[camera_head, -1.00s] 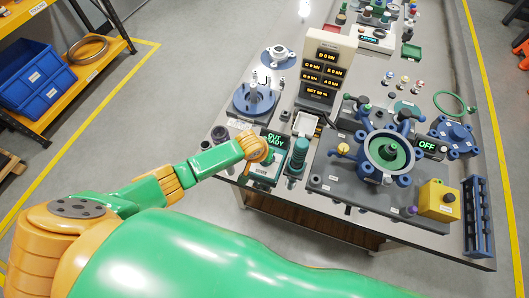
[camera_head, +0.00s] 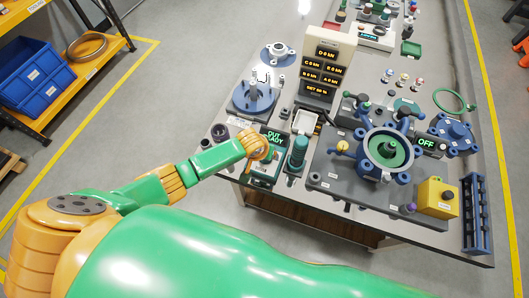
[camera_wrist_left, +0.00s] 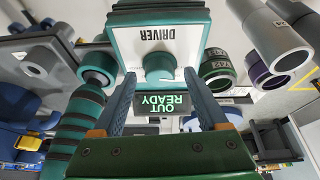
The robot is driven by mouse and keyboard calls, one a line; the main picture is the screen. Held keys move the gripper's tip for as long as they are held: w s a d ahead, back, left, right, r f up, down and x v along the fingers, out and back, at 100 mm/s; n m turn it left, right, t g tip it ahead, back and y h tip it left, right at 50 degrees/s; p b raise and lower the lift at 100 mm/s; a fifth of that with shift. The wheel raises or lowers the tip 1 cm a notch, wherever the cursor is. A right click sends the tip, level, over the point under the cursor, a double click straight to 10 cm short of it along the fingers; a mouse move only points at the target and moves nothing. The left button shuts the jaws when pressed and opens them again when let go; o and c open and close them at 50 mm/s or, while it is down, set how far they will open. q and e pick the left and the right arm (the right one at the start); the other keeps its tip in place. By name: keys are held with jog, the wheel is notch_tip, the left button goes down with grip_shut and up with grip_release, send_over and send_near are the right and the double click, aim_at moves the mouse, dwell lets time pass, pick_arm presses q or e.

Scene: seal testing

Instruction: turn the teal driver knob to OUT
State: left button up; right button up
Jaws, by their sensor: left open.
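The teal driver knob (camera_wrist_left: 158,66) sticks out of the white face of the driver box (camera_wrist_left: 155,38), which is labelled DRIVER. The small display (camera_wrist_left: 163,102) below it in the left wrist view reads OUT READY, upside down; it also shows in the head view (camera_head: 276,137). My left gripper (camera_wrist_left: 160,76) is open, with its fingertips on either side of the knob and a gap visible around it. In the head view my left gripper (camera_head: 260,153) is over the driver box and hides the knob. My right gripper is not in view.
A teal ribbed cylinder (camera_head: 298,153) stands close to the right of the driver box. Dark rings (camera_head: 219,133) lie to its left. The grey fixture plate (camera_head: 340,185) with a blue clamped vessel is further right. The force display tower (camera_head: 325,65) stands behind.

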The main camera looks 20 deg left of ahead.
pick_arm(q)
jog(key=shift+s+r, duration=0.1)
jog(key=shift+r, duration=0.3)
jog(key=p+v, duration=0.1)
jog(key=v, duration=0.5)
jog(key=shift+p, duration=0.4)
jog(key=shift+s+r, duration=0.1)
